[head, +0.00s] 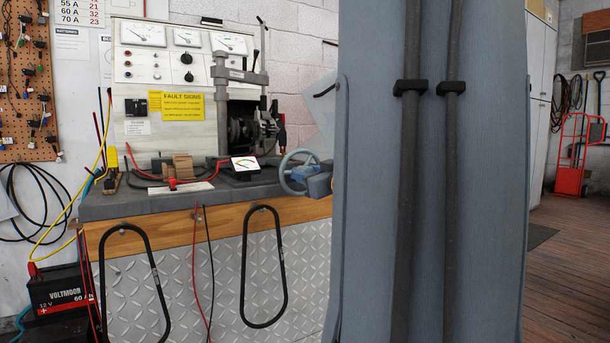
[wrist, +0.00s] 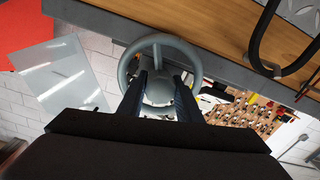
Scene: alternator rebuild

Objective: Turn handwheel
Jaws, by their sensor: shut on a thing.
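The grey handwheel (head: 283,176) is at the right end of the test bench's worktop, in front of its edge. In the wrist view its round rim and central hub (wrist: 159,88) face me. My gripper (wrist: 160,84) has one blue finger on each side of the hub, inside the rim, and is shut on the handwheel. In the head view the blue end of my gripper (head: 318,183) is at the wheel's right side.
The test bench (head: 130,206) carries gauges, a clamp column (head: 223,110) and a small meter (head: 245,164). Black cable loops (head: 282,270) hang on its front. A battery (head: 60,295) stands at the lower left. A red hand truck (head: 572,178) stands far right, with open floor before it.

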